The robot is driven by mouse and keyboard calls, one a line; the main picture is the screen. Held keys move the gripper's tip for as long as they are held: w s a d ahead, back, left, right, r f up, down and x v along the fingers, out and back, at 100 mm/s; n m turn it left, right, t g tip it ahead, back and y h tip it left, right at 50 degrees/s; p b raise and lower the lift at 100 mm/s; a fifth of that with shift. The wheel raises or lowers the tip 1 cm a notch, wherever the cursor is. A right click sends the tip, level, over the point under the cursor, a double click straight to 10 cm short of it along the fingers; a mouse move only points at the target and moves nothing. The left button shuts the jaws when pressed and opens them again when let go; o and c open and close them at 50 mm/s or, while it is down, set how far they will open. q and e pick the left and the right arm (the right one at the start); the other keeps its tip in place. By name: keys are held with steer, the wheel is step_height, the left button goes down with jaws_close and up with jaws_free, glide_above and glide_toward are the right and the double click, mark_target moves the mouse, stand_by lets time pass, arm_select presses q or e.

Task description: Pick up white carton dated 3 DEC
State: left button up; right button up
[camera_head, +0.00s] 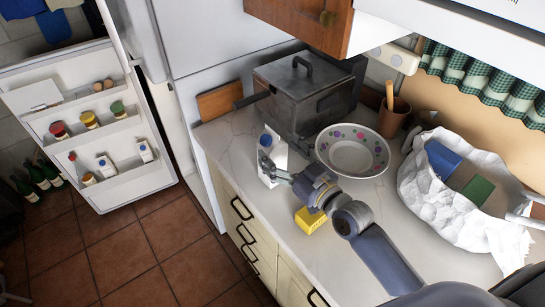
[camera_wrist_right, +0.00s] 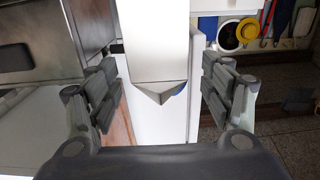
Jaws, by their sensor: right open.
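A white carton (camera_head: 271,157) with a blue cap stands upright on the counter, in front of the dark pot. No date can be read on it. My right gripper (camera_head: 276,171) is at this carton, its fingers beside it and partly covering it. In the right wrist view the fingers of my right gripper (camera_wrist_right: 162,82) are spread wide, and the pale carton (camera_wrist_right: 155,50) shows between them with a gap on each side. Two more small white cartons (camera_head: 145,151) (camera_head: 106,165) stand in the open fridge door. My left gripper is not in view.
A large lidded pot (camera_head: 300,95) stands close behind the carton, and a dotted bowl (camera_head: 352,165) is to its right. A yellow box (camera_head: 309,220) lies under my right arm. A crumpled white bag (camera_head: 425,180) holds boxes. The open fridge door (camera_head: 155,185) is at left.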

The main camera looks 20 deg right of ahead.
mark_target(272, 142)
steer(key=p+x, duration=0.1)
steer(key=x, duration=0.3)
steer(key=shift+w, duration=0.1)
steer(key=shift+c, duration=0.8)
jaws_close()
steer(key=shift+d+r, duration=0.1)
